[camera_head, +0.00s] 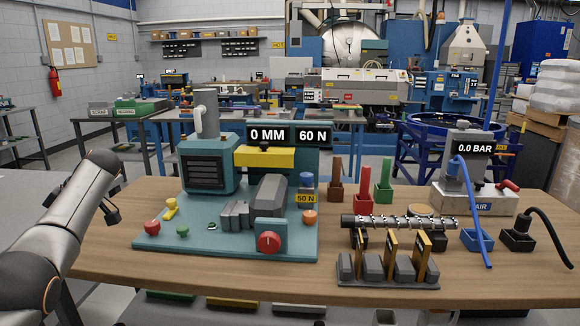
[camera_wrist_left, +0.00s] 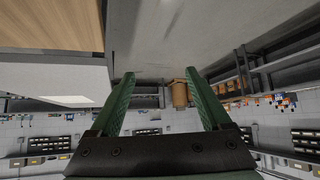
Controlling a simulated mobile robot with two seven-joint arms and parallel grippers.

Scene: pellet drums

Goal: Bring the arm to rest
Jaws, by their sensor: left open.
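My left arm (camera_head: 70,215) comes in from the left edge of the head view and reaches up beside the left end of the wooden table. Its end is apart from the table and the things on it; the fingers are hard to make out there. In the left wrist view my left gripper (camera_wrist_left: 159,76) shows two green fingers spread wide apart with nothing between them. My right arm and gripper are not in view.
The wooden table (camera_head: 225,277) carries a teal machine (camera_head: 205,170), a grey rack (camera_head: 388,276), a metal screw (camera_head: 400,222) and a grey pressure unit (camera_head: 473,200). The table's left end is bare. Grey benches (camera_head: 114,118) stand behind.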

